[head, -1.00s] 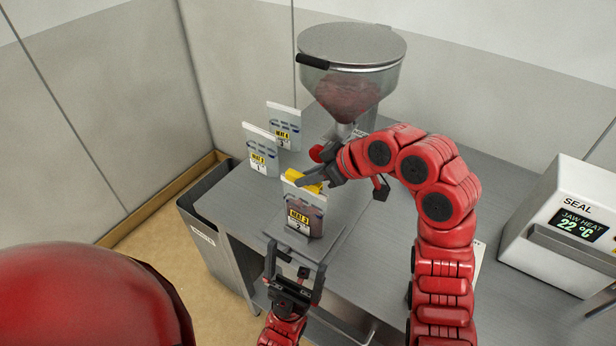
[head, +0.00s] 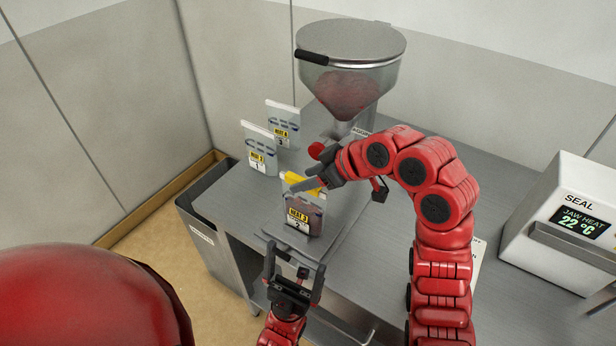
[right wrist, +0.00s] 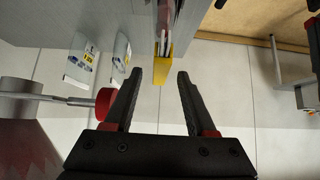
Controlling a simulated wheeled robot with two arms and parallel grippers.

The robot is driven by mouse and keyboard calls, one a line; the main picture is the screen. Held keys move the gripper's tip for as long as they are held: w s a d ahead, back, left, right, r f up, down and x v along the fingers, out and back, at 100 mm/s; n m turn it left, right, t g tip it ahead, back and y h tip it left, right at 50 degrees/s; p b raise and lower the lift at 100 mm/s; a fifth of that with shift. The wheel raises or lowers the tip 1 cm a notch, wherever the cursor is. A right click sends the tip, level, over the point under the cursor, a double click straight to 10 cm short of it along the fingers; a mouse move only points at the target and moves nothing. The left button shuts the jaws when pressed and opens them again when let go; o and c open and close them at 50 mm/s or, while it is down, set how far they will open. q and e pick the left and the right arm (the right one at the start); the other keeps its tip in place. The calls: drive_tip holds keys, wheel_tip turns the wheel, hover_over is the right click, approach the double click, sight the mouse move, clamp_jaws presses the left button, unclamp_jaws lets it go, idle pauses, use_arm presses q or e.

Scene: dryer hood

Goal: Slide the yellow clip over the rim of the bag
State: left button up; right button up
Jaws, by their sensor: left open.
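The bag (head: 316,219) stands upright on the metal table in front of the hopper, its yellow label facing me. The yellow clip (head: 293,180) lies along its top rim; the right wrist view shows the clip (right wrist: 163,68) end-on, in line with the bag's edge (right wrist: 166,22). It looks seated on the rim, but how deep I cannot tell. My right gripper (head: 312,181) is at the clip, partly covering it in the head view. In the right wrist view its fingers (right wrist: 158,76) are apart, with gaps on both sides of the clip. My left gripper (head: 294,262) is open and empty, in front of the bag.
A hopper (head: 350,75) with dark red contents stands behind the bag, with a red knob (head: 316,151) near its outlet. Two more bags (head: 260,150) (head: 283,125) stand at the back left. A sealer (head: 570,225) is at the right. A grey bin (head: 205,240) stands left of the table.

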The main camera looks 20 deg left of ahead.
drive_tip(key=p+v, duration=0.2)
drive_tip(key=v, duration=1.5)
drive_tip(key=shift+s+r+p, duration=0.15)
drive_tip(key=shift+r+p, duration=0.05)
drive_tip(key=shift+p, duration=0.15)
